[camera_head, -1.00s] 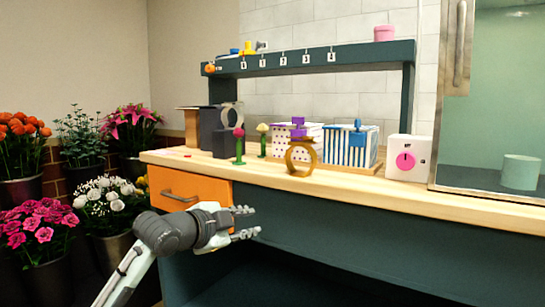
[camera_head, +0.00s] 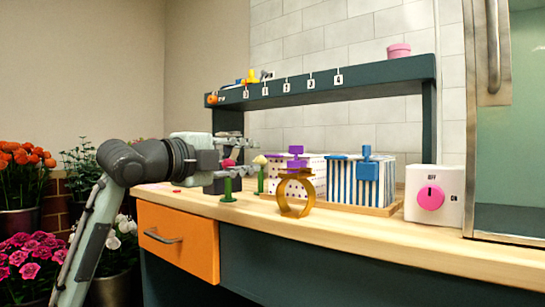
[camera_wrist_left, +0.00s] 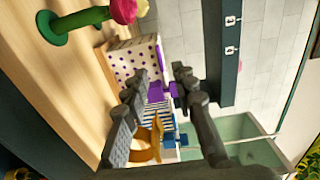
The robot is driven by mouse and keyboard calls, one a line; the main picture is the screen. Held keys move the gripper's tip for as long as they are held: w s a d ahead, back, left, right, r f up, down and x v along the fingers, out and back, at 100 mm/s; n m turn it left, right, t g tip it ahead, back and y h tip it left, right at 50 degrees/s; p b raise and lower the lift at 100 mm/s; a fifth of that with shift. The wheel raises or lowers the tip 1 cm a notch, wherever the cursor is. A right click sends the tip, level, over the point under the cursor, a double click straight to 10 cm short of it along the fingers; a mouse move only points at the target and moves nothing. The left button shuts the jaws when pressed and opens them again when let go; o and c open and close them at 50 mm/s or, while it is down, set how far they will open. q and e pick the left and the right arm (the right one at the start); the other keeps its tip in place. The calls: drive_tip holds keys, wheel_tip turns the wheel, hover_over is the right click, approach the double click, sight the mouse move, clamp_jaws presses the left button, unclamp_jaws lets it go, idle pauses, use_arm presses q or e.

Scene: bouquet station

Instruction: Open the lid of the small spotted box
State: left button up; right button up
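The small spotted box (camera_head: 313,178) is white with purple dots and stands on the counter. Its purple lid handle (camera_head: 296,152) sticks up, and the lid appears closed. The box also shows in the left wrist view (camera_wrist_left: 123,62), with the purple handle (camera_wrist_left: 156,92) between the lines of the fingers. My left gripper (camera_head: 246,157) is open and empty, left of the box at about handle height and apart from it. Its two spread fingers also show in the left wrist view (camera_wrist_left: 158,78). My right gripper is in neither view.
A gold ring-shaped stand (camera_head: 297,192) partly covers the spotted box. A blue-striped box (camera_head: 350,185) with a blue handle (camera_head: 367,160) stands to its right. Green flower-like pegs (camera_head: 228,190) stand close by my left gripper. A shelf (camera_head: 320,87) spans above; a dial box (camera_head: 433,197) is further right.

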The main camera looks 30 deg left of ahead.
sight(272, 156)
use_arm(q)
drive_tip(key=w, duration=0.6)
drive_tip(key=shift+d, duration=0.3)
drive_tip(key=shift+c, duration=0.4)
clamp_jaws()
